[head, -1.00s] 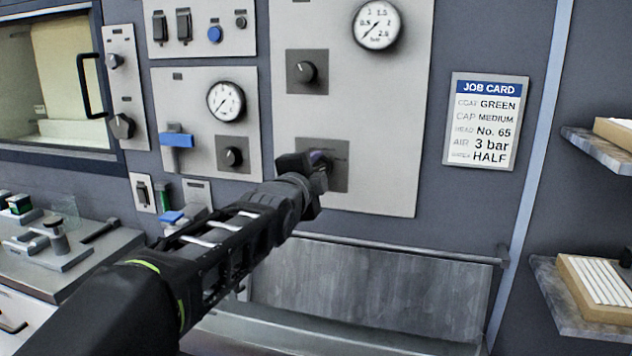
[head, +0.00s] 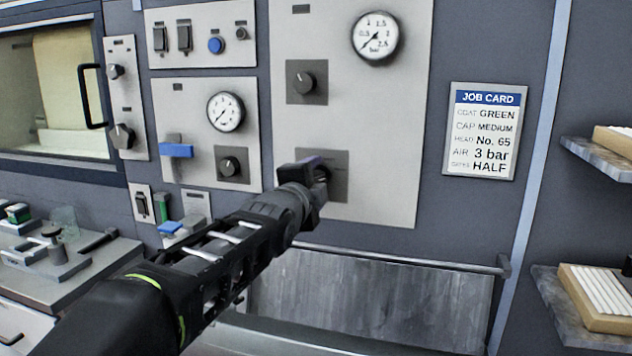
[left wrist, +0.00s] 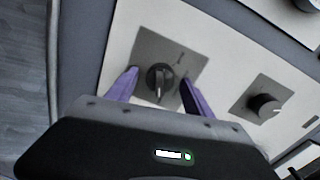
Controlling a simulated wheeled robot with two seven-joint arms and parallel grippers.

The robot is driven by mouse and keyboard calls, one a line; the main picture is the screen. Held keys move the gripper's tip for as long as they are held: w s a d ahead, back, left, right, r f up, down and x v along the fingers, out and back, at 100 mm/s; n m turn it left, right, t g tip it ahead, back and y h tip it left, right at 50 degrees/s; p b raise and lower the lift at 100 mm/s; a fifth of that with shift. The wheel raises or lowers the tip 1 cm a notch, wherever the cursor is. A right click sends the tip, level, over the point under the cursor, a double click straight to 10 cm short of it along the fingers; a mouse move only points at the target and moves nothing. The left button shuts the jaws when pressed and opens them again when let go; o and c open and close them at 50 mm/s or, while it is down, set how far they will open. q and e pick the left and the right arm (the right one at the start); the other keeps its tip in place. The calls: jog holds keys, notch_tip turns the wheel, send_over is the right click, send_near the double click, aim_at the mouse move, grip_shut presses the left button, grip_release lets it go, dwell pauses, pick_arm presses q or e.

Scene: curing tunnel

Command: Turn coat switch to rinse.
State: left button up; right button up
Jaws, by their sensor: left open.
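The switch on the lower square plate of the right-hand panel is a dark round knob with a raised grip; it shows in the left wrist view (left wrist: 160,82). In the head view its plate (head: 338,190) is partly hidden by my left gripper (head: 312,172). In the left wrist view the open purple fingers of my left gripper (left wrist: 158,90) stand on either side of the knob, with gaps between them and it. The plate's lettering is too small to read. My right gripper is not in view.
Another knob (head: 305,80) sits higher on the same panel, below a pressure gauge (head: 377,38). A job card (head: 485,130) hangs to the right. A horizontal rail (head: 400,258) runs below the panel. Shelves (head: 590,160) stand at the far right.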

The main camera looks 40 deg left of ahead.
pick_arm(q)
jog(key=shift+s+d+r, duration=0.1)
jog(key=shift+s+d, duration=0.2)
jog(key=shift+s, duration=0.25)
jog(key=v, duration=0.6)
jog(key=shift+s+b, duration=0.3)
jog(key=shift+b, duration=0.1)
